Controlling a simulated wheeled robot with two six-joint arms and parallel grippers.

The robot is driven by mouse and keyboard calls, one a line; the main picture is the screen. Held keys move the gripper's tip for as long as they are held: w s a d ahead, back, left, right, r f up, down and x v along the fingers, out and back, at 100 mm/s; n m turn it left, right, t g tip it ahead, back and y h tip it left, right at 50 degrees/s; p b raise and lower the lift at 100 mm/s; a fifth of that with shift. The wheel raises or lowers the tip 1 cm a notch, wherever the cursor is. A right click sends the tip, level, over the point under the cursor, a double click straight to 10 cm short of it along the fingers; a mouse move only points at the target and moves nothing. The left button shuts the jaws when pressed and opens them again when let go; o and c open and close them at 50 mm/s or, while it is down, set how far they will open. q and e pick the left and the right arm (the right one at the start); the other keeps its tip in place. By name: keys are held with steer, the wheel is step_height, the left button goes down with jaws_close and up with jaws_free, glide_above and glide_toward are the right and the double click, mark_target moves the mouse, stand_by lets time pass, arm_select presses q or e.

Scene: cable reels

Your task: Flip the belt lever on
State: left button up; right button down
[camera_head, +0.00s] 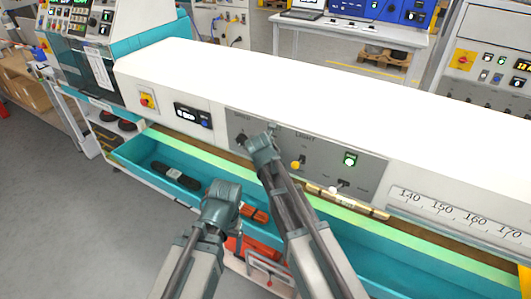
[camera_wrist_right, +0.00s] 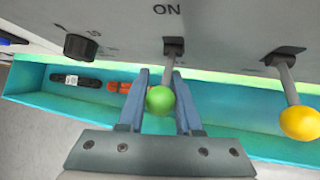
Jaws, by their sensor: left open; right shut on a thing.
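The lever with a green ball knob (camera_wrist_right: 160,99) hangs down from its slot in the grey panel, under the letters ON. My right gripper (camera_wrist_right: 161,98) is shut around this lever, its two blue-grey fingers on either side at the knob. In the head view my right gripper (camera_head: 266,138) is at the panel and hides the lever. The writing that would name the lever is not readable. My left gripper (camera_head: 223,188) is open over the teal trough, apart from the panel; its fingers are hard to make out.
A yellow-knobbed lever (camera_wrist_right: 299,122) hangs to the right of the green one. A white-knobbed lever (camera_head: 333,190) and a lit green button (camera_head: 350,159) sit farther right. A dark rotary knob (camera_wrist_right: 81,47) is on the left. The teal trough (camera_head: 137,151) below holds dark and orange items.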

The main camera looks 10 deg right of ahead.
stand_by(0.4)
steer(key=c, duration=0.9)
jaws_free()
steer(key=shift+o, duration=0.2)
steer(key=shift+r, duration=0.15)
steer(key=p+v, duration=1)
steer(key=v, duration=0.3)
steer(key=shift+s+r, duration=0.15)
steer(key=shift+r, duration=0.05)
steer(key=s+f+m+g+b, duration=0.3)
steer(key=s+f+m, duration=0.3)
steer(key=s+m, duration=0.5)
steer(key=s+a+f+m+g+b, duration=0.1)
steer(key=s+f+m+g+b, duration=0.2)
steer(key=s+m, duration=0.8)
step_height(320, 180, down, 3)
steer(key=m+g, duration=0.2)
steer(key=m, duration=0.1)
steer(key=shift+y, duration=0.3)
